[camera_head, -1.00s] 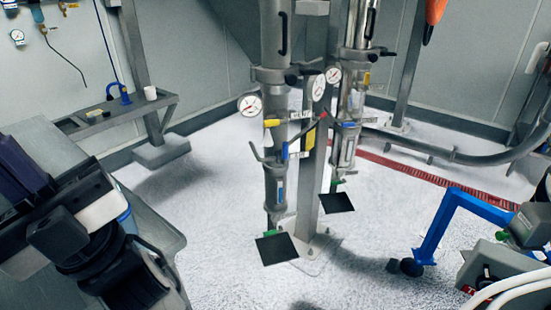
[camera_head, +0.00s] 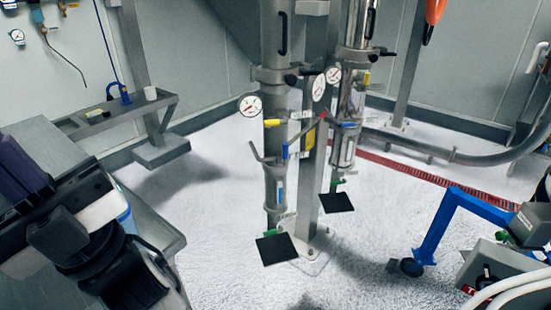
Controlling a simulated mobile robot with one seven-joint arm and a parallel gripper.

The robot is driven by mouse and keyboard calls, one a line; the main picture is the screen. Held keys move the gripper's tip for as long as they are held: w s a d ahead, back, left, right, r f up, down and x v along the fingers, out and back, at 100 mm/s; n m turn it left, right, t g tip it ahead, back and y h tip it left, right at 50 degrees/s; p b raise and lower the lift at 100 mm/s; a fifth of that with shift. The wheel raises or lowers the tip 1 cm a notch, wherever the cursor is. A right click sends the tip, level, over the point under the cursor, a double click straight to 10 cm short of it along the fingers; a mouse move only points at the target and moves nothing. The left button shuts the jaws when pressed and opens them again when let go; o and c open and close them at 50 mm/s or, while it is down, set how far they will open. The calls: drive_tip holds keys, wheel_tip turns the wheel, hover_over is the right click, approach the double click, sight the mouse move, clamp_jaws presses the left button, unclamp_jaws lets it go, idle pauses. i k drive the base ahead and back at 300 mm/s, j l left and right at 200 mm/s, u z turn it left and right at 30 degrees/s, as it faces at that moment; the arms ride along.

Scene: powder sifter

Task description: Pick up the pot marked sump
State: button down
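No marking that reads "sump" can be made out in this view. A white and blue container (camera_head: 127,219) shows partly behind my arm at the lower left, mostly hidden. My gripper (camera_head: 80,245) appears to be among the dark parts of my arm over the grey bench at the lower left. Its fingers cannot be made out, nor whether it touches the container.
The grey bench (camera_head: 160,238) fills the lower left. Steel columns (camera_head: 275,100) with gauges and black foot plates (camera_head: 275,249) stand mid-room. A blue-framed machine (camera_head: 436,228) stands at the right. The shelf (camera_head: 135,108) also holds a blue fitting (camera_head: 122,93). Speckled floor lies open between.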

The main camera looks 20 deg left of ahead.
sight(126, 219)
drive_tip(key=u, duration=1.4)
